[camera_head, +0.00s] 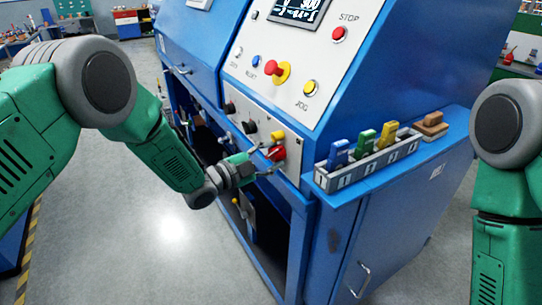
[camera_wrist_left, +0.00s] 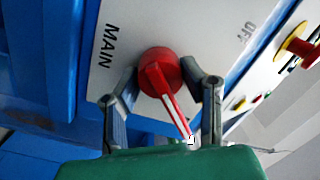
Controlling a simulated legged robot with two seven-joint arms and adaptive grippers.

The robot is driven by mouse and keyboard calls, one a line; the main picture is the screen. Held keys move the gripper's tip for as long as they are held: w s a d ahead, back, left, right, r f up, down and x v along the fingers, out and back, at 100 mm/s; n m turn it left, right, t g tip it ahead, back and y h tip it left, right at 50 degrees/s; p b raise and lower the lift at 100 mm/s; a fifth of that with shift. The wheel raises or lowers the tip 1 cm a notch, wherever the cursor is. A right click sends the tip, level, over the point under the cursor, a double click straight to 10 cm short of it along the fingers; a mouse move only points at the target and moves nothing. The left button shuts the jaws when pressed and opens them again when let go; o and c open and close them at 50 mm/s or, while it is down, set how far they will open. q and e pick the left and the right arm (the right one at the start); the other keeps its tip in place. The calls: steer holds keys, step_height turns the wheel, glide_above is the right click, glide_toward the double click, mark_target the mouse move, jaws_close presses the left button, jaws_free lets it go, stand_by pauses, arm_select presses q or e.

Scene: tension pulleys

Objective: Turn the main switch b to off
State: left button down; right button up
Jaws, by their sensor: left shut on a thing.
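The main switch b is a red rotary knob (camera_wrist_left: 160,75) with a white line on its handle, on the pale panel of the blue machine. In the left wrist view its handle points down and slightly right. A MAIN label stands left of it and an OFF label at its upper right. In the head view the red switch (camera_head: 277,153) sits low on the panel, partly hidden by the gripper. My left gripper (camera_head: 264,168) is at it, with one finger on each side of the knob, shut on it. My right arm shows at the right edge; its gripper is out of view.
A grey rack (camera_head: 345,180) with coloured pieces stands right of the switch. Open floor lies to the left.

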arm_select(q)
steer(key=shift+f, duration=0.1)
steer(key=n, duration=0.4)
steer(key=shift+n, duration=0.4)
steer(key=n, duration=0.4)
steer(key=shift+g, duration=0.4)
steer(key=n, duration=0.4)
steer(key=shift+w+a+r+g, duration=0.1)
steer(key=shift+r+g, duration=0.1)
steer(key=shift+g, duration=0.1)
steer(key=shift+w+n, duration=0.1)
steer(key=shift+n, duration=1.8)
steer(key=shift+r, duration=0.1)
steer(key=c, duration=1)
jaws_free()
steer(key=shift+w+g, duration=0.1)
steer(key=shift+g, duration=0.2)
